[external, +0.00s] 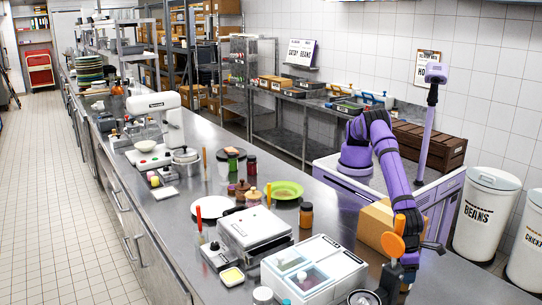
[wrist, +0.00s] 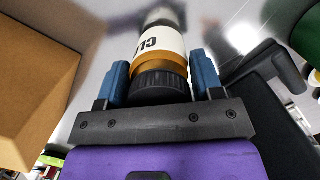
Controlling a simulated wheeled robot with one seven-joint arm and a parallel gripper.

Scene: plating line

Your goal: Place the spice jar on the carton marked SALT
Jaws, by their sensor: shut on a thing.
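In the wrist view my gripper (wrist: 161,80) is shut on a spice jar (wrist: 162,52). The jar has a black ribbed lid, an amber body and a white label whose visible letters read CL. The lid end is towards my palm, between the two blue fingers. In the external view my arm reaches down at the lower right, and the fingers and jar are hard to make out there. A plain brown carton (external: 375,222) stands behind my wrist in the external view. A carton face (wrist: 32,75) fills the left of the wrist view. No SALT marking is readable on it.
A white appliance (external: 315,270) stands left of my arm. Another amber jar (external: 306,216), a green plate (external: 286,190) and a flat grey-white appliance (external: 254,230) are farther along the steel counter. Dark objects (wrist: 270,90) lie at the right in the wrist view.

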